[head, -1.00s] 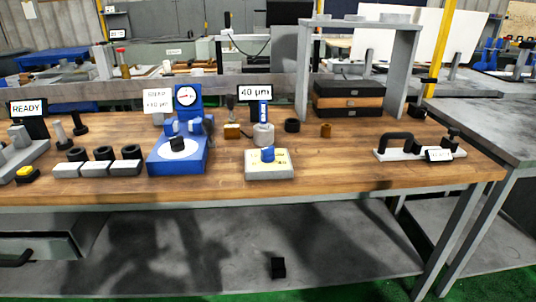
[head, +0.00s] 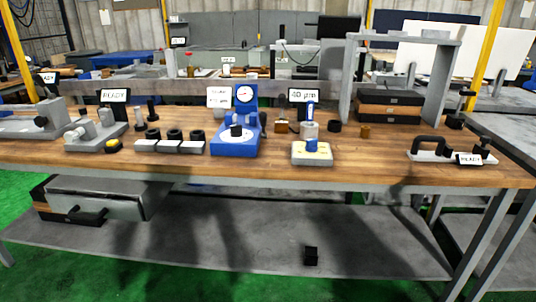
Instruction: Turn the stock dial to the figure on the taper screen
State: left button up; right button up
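A small screen (head: 303,96) at the middle back of the wooden bench reads "40 µm". In front of it sits a cream-and-grey block with a blue knob on top (head: 312,150), which looks like the stock dial; its markings and setting are too small to read. To its left is a blue fixture (head: 234,147) with a round gauge (head: 244,93), a white disc and a black knob. A white sign (head: 219,97) beside the gauge has small text I cannot read surely. Neither of my grippers is in view.
The wooden bench (head: 385,175) has a clear front strip. Left are a "READY" screen (head: 114,96), a grey fixture and several black rings on blocks. Right are a grey frame (head: 436,90) over stacked dark boxes and a black handle on a white plate (head: 430,155). A lower shelf holds a small black cube (head: 311,256).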

aim_at(310, 145)
jog(key=u, duration=0.35)
jog(key=k, duration=0.45)
jog(key=z, duration=0.95)
jog(key=i, duration=0.85)
jog(key=u, duration=0.5)
jog(key=i, duration=0.95)
jog(key=u, duration=0.9)
